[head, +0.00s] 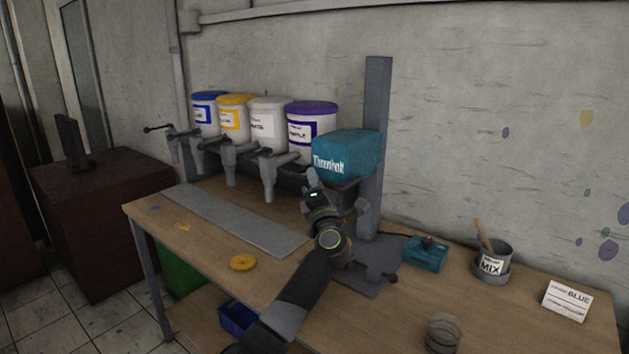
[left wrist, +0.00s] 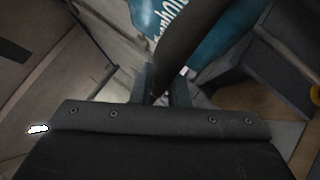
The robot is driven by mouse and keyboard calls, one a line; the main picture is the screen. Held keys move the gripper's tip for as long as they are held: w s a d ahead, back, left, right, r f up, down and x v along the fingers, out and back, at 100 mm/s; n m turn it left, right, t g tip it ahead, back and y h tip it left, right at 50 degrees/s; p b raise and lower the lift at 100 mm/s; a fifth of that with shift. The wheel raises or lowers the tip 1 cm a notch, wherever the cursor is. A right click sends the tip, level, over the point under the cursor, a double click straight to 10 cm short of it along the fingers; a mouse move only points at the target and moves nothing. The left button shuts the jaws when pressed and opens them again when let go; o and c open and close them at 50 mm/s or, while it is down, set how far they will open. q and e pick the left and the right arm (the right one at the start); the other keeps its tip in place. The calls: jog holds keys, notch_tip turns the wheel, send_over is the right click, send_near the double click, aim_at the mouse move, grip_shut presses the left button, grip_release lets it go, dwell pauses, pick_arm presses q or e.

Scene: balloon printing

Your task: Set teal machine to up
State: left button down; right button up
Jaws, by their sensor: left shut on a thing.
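The teal machine (head: 347,153) is a boxy teal head with white lettering, mounted on a grey upright post (head: 377,100) near the back of the workbench. My left gripper (head: 312,182) is raised just in front of and below the machine's left end. In the left wrist view my gripper (left wrist: 163,88) is shut on a dark handle (left wrist: 188,35) that runs up between the fingers, with the teal machine (left wrist: 222,25) close behind it. My arm and gripper hide part of the machine's lower side. My right gripper is not in view.
Several paint buckets with dispensers, including a purple-lidded one (head: 311,125), stand left of the machine. A yellow disc (head: 243,263) lies on the workbench (head: 190,230). At the right are a small teal box (head: 426,254), a MIX pot (head: 492,265) and a BLUE card (head: 567,300).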

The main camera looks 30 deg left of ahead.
pick_arm(q)
jog(key=shift+r, duration=0.4)
jog(key=c, duration=1.4)
grip_release()
jog(key=shift+f, duration=0.1)
jog(key=shift+f, duration=0.1)
jog(key=shift+s+d+f, duration=0.15)
jog(key=shift+d, duration=0.1)
jog(key=b+v, duration=0.3)
jog(key=v, duration=1.3)
jog(key=shift+s+d, duration=0.15)
jog(key=shift+s, duration=0.15)
jog(key=shift+f+t, duration=0.1)
jog(key=shift+t, duration=0.2)
